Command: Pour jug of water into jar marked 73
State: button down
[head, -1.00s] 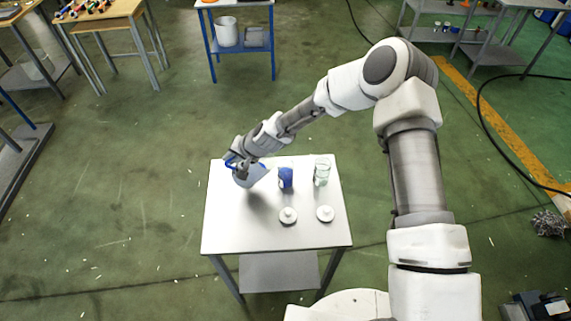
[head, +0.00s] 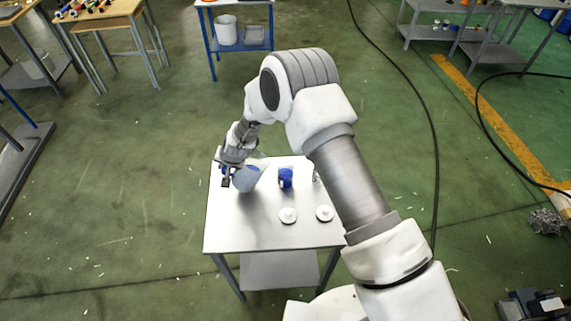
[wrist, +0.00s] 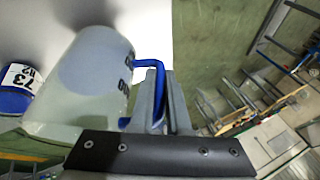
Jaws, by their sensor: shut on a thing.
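The jug (head: 247,181) is pale and translucent with a blue handle. It is at the left back part of the small table and looks tilted towards the blue jar. My gripper (head: 228,178) is shut on the jug's handle; in the wrist view the fingers (wrist: 162,95) close around the blue handle and the jug body (wrist: 80,88) fills the left. The jar marked 73 (head: 285,177) is blue and stands right of the jug. Its white label with "73" shows at the left edge of the wrist view (wrist: 18,77). The jug and jar look apart in the head view.
Two white round lids (head: 288,215) (head: 325,213) lie on the white table (head: 235,230) in front of the jar. A glass vessel at the right back of the table is mostly hidden by my arm. The table's front left is clear.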

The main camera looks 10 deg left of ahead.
jog(key=shift+s+a+f+h+p, duration=0.1)
jog(key=shift+a+f+h+p, duration=0.1)
jog(key=shift+a+h+p, duration=0.3)
jog(key=shift+f, duration=0.25)
jog(key=shift+s+a+f+n+t+h+b, duration=0.2)
jog(key=shift+a+f+n+t+h+b, duration=0.15)
jog(key=shift+a+f+h, duration=0.4)
jog(key=shift+f+b, duration=0.4)
jog(key=h+b, duration=0.1)
jog(key=f+b, duration=0.1)
jog(key=shift+a+f+t+h+b, duration=0.15)
jog(key=shift+a+t+h+b, duration=0.15)
jog(key=shift+h+b, duration=0.1)
jog(key=shift+s, duration=0.1)
